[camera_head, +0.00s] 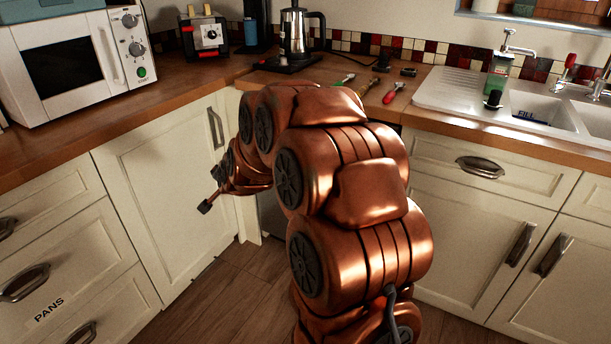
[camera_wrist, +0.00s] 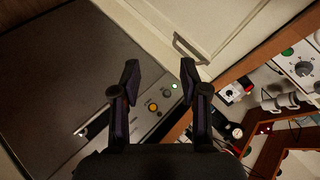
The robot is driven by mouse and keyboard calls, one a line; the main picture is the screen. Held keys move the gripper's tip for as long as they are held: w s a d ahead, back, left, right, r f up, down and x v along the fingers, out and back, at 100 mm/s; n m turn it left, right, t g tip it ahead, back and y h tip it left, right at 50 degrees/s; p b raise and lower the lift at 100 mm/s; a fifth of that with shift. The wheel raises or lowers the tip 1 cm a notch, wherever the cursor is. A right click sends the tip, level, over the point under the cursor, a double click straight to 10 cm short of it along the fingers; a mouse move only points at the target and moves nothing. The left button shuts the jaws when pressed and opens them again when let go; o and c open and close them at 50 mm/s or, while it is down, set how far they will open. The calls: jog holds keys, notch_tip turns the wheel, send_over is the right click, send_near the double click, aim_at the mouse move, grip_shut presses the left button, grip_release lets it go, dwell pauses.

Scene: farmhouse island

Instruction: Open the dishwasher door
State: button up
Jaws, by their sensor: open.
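The dishwasher shows in the wrist view as a dark grey front (camera_wrist: 65,75) filling the left side. A control strip with a green light (camera_wrist: 174,86) and an orange button (camera_wrist: 152,107) runs along its counter side. The door looks shut. In the head view only a narrow grey strip of it (camera_head: 271,215) shows; my arm hides the rest. My gripper (camera_wrist: 160,82) is open and empty, its fingers spread in front of the dishwasher near the control strip. In the head view my gripper (camera_head: 211,191) is below counter height at the inside corner. I see no clear contact.
A white cabinet door (camera_head: 165,190) with a metal handle (camera_head: 215,128) stands close to my gripper. The wooden counter (camera_head: 190,85) overhangs above, with a microwave, toaster, kettle and loose tools. Sink cabinets (camera_head: 475,235) are at right. Some bare floor (camera_head: 235,290) lies left of my arm.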

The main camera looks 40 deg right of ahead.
jog(key=w+d+f+m+t+h+b, duration=0.1)
jog(key=w+d+f+m+h+b, duration=0.2)
jog(key=d, duration=0.5)
jog(key=w+d+f+m+t+h+b, duration=0.1)
jog(key=d+f+m+h+b, duration=0.3)
jog(key=d, duration=0.4)
jog(key=s+d+f+m+h+b, duration=0.2)
jog(key=d+f+m+h+b, duration=0.1)
jog(key=d, duration=0.4)
jog(key=s+d+f+m+h+b, duration=0.2)
jog(key=d+f+m+b, duration=0.1)
jog(key=d, duration=0.3)
jog(key=shift+b+x, duration=0.9)
jog(key=shift+x, duration=2.9)
jog(key=shift+s+d, duration=0.15)
grip_shut()
